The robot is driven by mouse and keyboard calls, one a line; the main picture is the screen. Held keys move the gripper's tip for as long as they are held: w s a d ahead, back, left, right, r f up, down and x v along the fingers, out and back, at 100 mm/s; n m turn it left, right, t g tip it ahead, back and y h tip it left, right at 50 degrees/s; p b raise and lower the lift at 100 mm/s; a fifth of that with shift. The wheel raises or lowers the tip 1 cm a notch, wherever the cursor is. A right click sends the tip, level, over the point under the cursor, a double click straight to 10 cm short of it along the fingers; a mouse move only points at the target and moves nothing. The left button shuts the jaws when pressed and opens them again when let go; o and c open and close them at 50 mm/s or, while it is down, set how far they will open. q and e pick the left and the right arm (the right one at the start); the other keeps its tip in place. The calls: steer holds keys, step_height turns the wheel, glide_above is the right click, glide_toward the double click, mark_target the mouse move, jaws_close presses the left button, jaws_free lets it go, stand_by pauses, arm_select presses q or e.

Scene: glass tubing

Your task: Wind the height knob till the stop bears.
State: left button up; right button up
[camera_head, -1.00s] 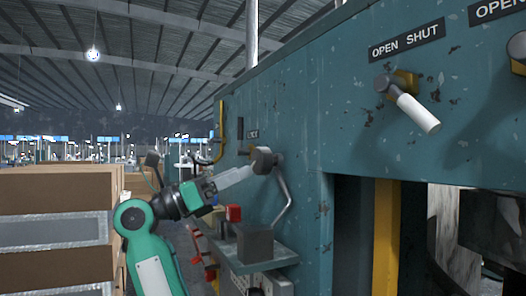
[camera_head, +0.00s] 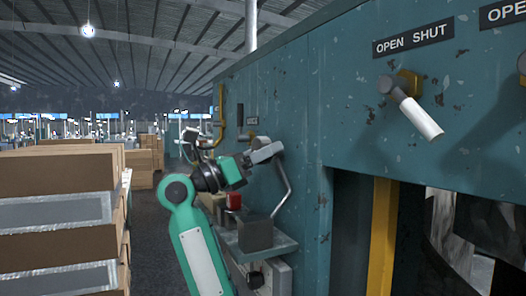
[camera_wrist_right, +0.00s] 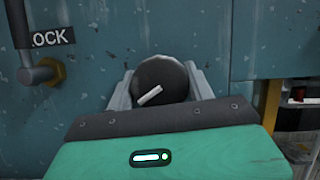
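A round dark knob (camera_wrist_right: 166,72) with a white pointer mark stands out from the teal panel in the right wrist view. The mark points to the lower left. My right gripper (camera_head: 266,151) is at this knob, with one grey finger on each side of it. The fingers look closed against its rim. In the head view the gripper largely hides the knob. The stop cannot be made out. My left gripper is not in view.
A lever beside a label ending in "LOCK" (camera_wrist_right: 52,37) is left of the knob. A bent grey rod (camera_head: 285,187) and a small shelf with a dark block (camera_head: 255,233) are below the gripper. A white-handled lever (camera_head: 414,112) is at right. Stacked boxes (camera_head: 55,175) stand left.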

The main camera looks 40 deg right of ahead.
steer(key=shift+f+m+b, duration=0.2)
steer(key=shift+m+b, duration=0.4)
steer(key=shift+b, duration=0.2)
steer(key=shift+c, duration=0.2)
steer(key=m+g+b, duration=0.1)
steer(key=m+b, duration=0.1)
steer(key=m+g+y+b, duration=0.1)
steer(key=m, duration=0.1)
steer(key=shift+y+b, duration=0.3)
steer(key=shift+b, duration=0.05)
steer(key=m+g+b, duration=0.1)
steer(key=m, duration=0.2)
steer(key=shift+r+y, duration=0.1)
steer(key=shift+y, duration=0.3)
steer(key=shift+m+g+y+b, duration=0.4)
steer(key=shift+m+y+b, duration=0.25)
steer(key=shift+m, duration=0.65)
steer(key=o, duration=0.9)
steer(key=shift+r, duration=0.1)
steer(key=shift+o, duration=0.2)
steer(key=b+v, duration=0.4)
steer(key=v, duration=1)
